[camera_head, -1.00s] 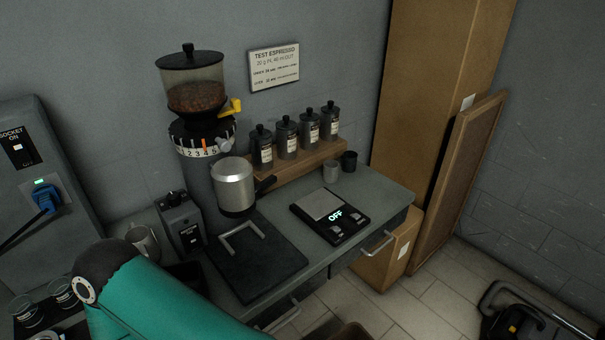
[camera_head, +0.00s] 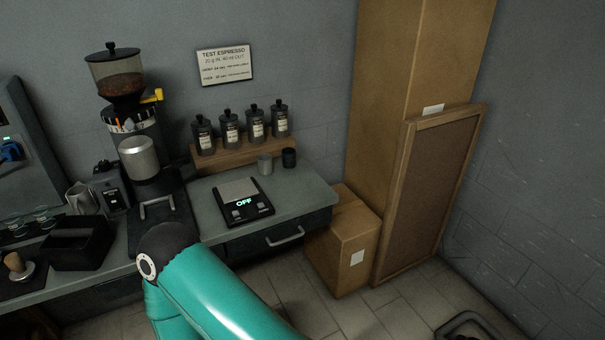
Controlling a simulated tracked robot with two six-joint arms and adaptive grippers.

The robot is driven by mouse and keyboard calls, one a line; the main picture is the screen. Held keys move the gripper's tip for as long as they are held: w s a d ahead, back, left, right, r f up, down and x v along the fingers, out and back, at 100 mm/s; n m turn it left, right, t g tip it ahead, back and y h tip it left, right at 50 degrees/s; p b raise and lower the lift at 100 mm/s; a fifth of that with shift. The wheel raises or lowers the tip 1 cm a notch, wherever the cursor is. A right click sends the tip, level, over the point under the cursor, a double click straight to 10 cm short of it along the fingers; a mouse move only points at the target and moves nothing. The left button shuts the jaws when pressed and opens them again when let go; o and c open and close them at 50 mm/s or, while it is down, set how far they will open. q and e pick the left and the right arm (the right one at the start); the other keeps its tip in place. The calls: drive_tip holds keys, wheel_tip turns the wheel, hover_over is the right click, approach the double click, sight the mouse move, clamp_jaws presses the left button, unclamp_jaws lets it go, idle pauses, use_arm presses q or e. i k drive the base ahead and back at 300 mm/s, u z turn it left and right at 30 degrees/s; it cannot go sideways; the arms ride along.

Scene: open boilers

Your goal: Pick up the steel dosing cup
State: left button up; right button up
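A larger steel cylinder (camera_head: 138,158) sits at the front of the coffee grinder (camera_head: 118,75). A teal arm link of mine fills the bottom centre, in front of the counter. Neither of my grippers shows.
Cardboard boxes (camera_head: 342,243) and a framed board (camera_head: 427,200) stand right of the counter. A steel pitcher (camera_head: 82,198) and black bin (camera_head: 78,243) are left.

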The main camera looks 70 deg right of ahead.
sight(265, 164)
drive_tip(key=k, duration=1.15)
drive_tip(key=z, duration=1)
drive_tip(key=i, duration=0.8)
drive_tip(key=z, duration=0.15)
